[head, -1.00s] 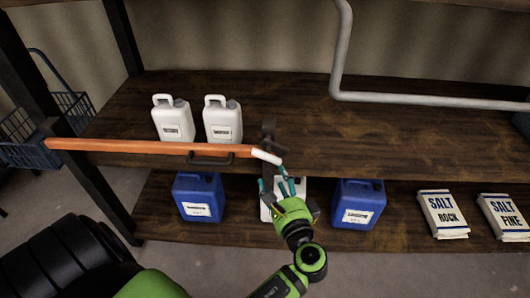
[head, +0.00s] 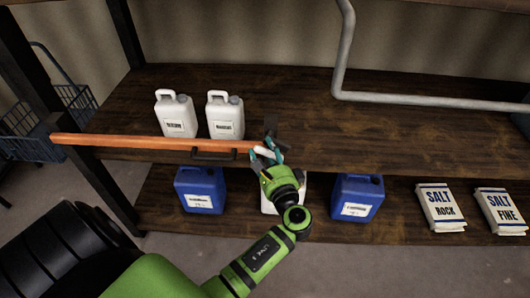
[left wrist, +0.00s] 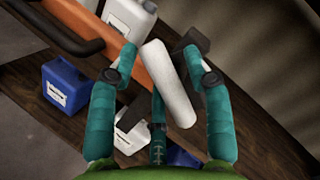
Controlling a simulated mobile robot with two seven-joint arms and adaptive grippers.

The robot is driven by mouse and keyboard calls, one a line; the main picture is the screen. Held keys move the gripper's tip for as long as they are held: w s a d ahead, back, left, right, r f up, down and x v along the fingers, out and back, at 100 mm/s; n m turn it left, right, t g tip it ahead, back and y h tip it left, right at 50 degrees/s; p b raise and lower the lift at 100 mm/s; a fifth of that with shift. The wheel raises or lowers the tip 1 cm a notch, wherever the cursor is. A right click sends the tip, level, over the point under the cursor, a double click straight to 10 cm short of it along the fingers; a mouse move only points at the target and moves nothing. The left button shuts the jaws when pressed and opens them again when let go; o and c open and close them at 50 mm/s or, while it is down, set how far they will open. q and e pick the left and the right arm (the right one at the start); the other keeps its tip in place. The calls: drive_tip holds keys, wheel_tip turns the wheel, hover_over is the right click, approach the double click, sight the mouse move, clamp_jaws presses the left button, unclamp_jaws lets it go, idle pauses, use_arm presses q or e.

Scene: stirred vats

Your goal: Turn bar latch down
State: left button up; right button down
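The orange bar latch (head: 130,142) lies about level along the front of the upper shelf. Its right end is a white grip (head: 264,152), beside a dark bracket (head: 270,128). My left gripper (head: 267,155) is at this white end. In the left wrist view the white grip (left wrist: 169,84) stands between the spread teal fingers of my left gripper (left wrist: 158,54), with gaps on both sides. The orange bar (left wrist: 125,50) runs behind the left finger there. The fingers are open. My right gripper is not in view.
A dark handle (head: 213,154) sits just below the bar. Two white jugs (head: 176,114) stand on the upper shelf (head: 400,135) behind it. Blue jugs (head: 357,197) and salt bags (head: 438,207) are on the lower shelf. A grey pipe (head: 430,101) crosses at the right.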

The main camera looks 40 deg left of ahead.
use_arm(q)
clamp_jaws()
drive_tip(key=m, duration=0.2)
drive_tip(key=m+t+y, duration=0.1)
drive_tip(key=m, duration=0.3)
drive_tip(key=shift+r+t, duration=0.25)
drive_tip(key=shift+t, duration=0.15)
drive_tip(key=m+t, duration=0.1)
drive_tip(key=m, duration=0.1)
drive_tip(key=m+t, duration=0.1)
drive_tip(key=m, duration=0.2)
drive_tip(key=m+t, duration=0.1)
drive_tip(key=m, duration=0.2)
drive_tip(key=shift+w+d+r+t+h, duration=0.1)
drive_tip(key=shift+d+r+t+h, duration=0.1)
drive_tip(key=shift+r+t+h, duration=0.1)
drive_tip(key=shift+m, duration=0.3)
drive_tip(key=shift+o, duration=2.4)
unclamp_jaws()
